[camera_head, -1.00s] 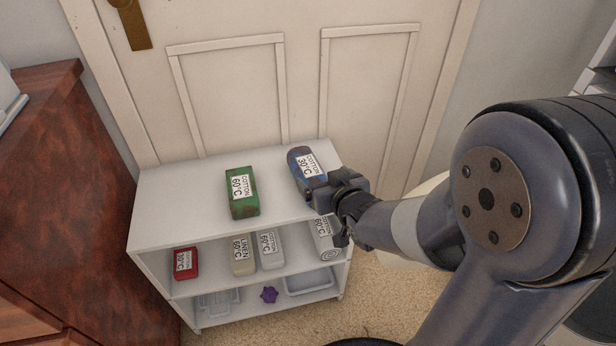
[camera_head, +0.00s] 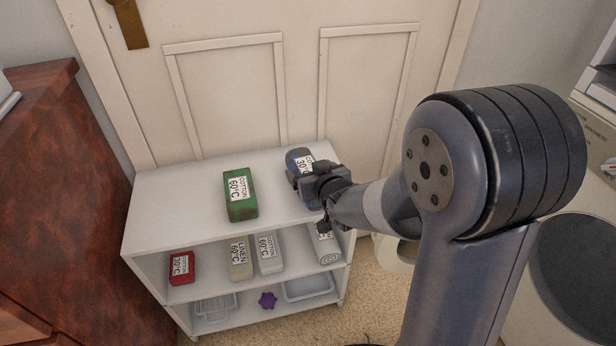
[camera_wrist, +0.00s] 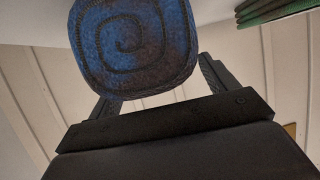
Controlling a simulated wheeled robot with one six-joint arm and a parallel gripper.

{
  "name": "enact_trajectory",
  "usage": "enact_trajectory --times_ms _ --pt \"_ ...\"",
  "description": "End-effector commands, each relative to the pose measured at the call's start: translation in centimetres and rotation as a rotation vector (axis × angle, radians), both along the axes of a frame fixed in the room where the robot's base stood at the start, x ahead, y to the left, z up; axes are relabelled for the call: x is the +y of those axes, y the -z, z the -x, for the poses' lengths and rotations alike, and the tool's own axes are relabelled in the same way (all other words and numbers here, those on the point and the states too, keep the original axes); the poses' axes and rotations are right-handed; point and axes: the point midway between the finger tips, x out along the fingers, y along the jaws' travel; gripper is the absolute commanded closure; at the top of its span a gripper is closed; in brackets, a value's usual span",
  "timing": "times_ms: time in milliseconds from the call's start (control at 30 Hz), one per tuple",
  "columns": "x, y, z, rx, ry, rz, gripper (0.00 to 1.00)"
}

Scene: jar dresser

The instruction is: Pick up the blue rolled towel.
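The blue rolled towel (camera_head: 299,160) lies on the white shelf unit's top board, towards its right end, with a white label. In the wrist view its spiral end (camera_wrist: 135,45) faces the camera. My gripper (camera_head: 307,186) is at the towel's near end and hides part of it. In the wrist view my gripper's fingers (camera_wrist: 160,85) are spread, one to each side of the towel's lower part. I cannot tell whether they touch it.
A green towel (camera_head: 240,196) lies left on the top board. The shelf below holds a red towel (camera_head: 182,268), a beige one (camera_head: 241,260), a grey-white one (camera_head: 269,253) and a white roll (camera_head: 328,250). A door (camera_head: 235,90) stands close behind; a dark wooden dresser (camera_head: 65,200) is left.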

Motion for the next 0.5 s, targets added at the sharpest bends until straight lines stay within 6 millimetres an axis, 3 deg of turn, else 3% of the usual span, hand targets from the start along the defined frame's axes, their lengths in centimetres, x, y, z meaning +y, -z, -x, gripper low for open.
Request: enact_trajectory --times_ms 500 --pt "-0.01 -0.01 0.02 0.0 0.0 0.0 0.62"
